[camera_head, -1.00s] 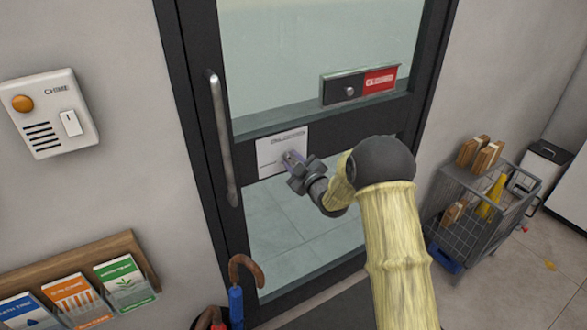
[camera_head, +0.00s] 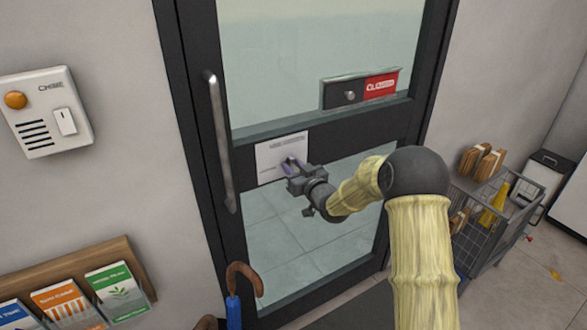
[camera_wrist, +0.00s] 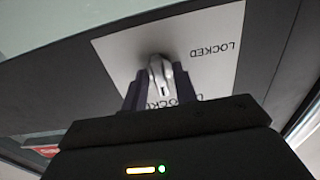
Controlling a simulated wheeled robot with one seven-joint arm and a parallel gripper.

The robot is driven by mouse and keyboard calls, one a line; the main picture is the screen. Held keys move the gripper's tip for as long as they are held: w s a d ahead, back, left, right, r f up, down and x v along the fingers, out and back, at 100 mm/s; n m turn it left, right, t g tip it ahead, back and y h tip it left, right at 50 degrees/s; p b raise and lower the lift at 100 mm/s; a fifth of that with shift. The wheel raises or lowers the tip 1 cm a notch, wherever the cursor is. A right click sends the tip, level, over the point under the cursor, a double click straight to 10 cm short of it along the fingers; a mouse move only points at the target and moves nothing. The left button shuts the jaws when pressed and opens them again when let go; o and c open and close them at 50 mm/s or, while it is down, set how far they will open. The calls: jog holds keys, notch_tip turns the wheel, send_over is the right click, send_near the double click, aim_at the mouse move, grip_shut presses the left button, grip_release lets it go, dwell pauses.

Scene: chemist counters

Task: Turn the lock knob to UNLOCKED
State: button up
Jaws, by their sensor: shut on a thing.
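The lock knob (camera_wrist: 161,76) is a small silver lever on a white plate (camera_wrist: 222,45) on the dark door rail. In the wrist view its long side runs roughly up and down the picture, between my fingers. The word LOCKED shows upside down at the plate's right; a second label below the knob is partly hidden by my fingers. My gripper (camera_wrist: 160,88) is shut on the knob. In the head view my gripper (camera_head: 294,166) reaches the white plate (camera_head: 270,157) from the right, and the knob is mostly hidden there.
The glass door has a long vertical handle (camera_head: 219,140) at left and a red CLOSED sign (camera_head: 381,86) above right. A chime box (camera_head: 46,110) and leaflet rack (camera_head: 70,275) are on the left wall. A wire cart (camera_head: 487,225) stands at right.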

dwell(0.3)
jog(key=o, duration=0.6)
jog(key=shift+d, duration=0.1)
jog(key=b+v, duration=0.2)
jog(key=v, duration=1.5)
jog(key=shift+s+d, duration=0.1)
jog(key=shift+s, duration=0.05)
jog(key=shift+f, duration=0.1)
